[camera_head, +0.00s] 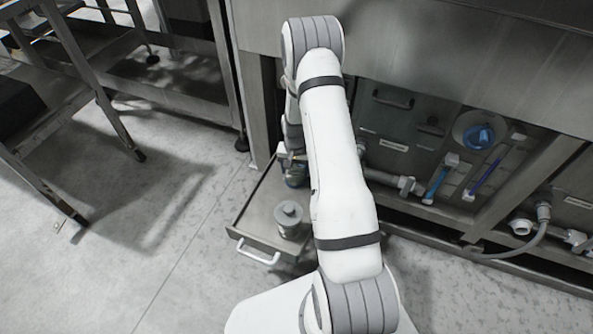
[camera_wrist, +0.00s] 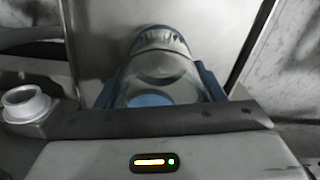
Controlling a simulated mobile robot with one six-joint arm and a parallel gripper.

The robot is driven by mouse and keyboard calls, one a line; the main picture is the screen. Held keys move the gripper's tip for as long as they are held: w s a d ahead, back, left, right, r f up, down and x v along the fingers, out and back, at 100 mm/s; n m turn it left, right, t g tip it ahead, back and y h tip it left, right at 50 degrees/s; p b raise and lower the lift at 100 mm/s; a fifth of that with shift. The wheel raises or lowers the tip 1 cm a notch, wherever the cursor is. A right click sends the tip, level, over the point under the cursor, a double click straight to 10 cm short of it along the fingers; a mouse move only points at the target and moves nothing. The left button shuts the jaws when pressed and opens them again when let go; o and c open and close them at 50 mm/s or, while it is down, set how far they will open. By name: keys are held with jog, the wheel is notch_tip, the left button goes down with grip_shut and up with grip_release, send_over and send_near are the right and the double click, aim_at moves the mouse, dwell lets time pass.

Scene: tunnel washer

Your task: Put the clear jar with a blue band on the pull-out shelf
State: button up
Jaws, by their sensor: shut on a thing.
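The clear jar with a blue band (camera_head: 295,181) is at the back of the pull-out shelf (camera_head: 262,205), largely hidden by my arm. In the wrist view the jar (camera_wrist: 160,75) is close up, with blue showing near its edges. My gripper (camera_head: 290,158) is shut on the jar, low over the shelf's far end. I cannot tell whether the jar's base touches the shelf. The shelf is a grey metal tray, pulled out, with a white handle (camera_head: 258,252) at its front.
A grey lidded container (camera_head: 288,218) stands on the shelf's front part. The machine's panel with pipes and a blue knob (camera_head: 479,136) is to the right. A metal rack (camera_head: 60,110) stands at left. The floor (camera_head: 160,240) left of the shelf is clear.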

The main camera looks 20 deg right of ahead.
jog(key=shift+f, duration=0.2)
jog(key=o, duration=1)
jog(key=shift+o, duration=0.2)
